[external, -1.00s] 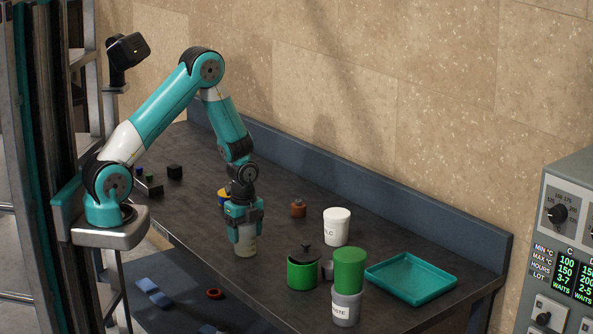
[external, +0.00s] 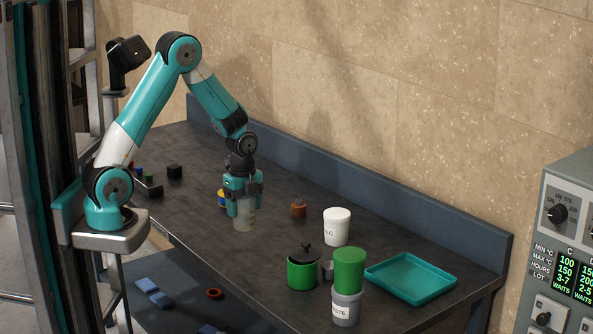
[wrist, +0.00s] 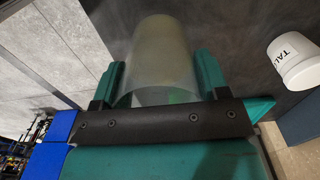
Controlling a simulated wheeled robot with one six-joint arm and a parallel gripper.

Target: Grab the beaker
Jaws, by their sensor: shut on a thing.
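The beaker (external: 244,219) is a clear, translucent cup with faint markings. It is upright in my gripper (external: 243,206), which points down over the middle-left of the dark table. In the external view its upper part is hidden by the fingers. In the wrist view the beaker (wrist: 162,55) lies between the two teal fingers of my gripper (wrist: 158,78), which are shut on its sides. The beaker appears lifted off the table, though the gap under it is hard to judge.
The dark table (external: 275,225) has a white tub (external: 337,227), a green pot with a black lid (external: 302,272), a green cup on a waste container (external: 347,308), and a teal tray (external: 420,275). A brown-orange item (external: 298,208) and a yellow-blue item (external: 222,198) stand nearby.

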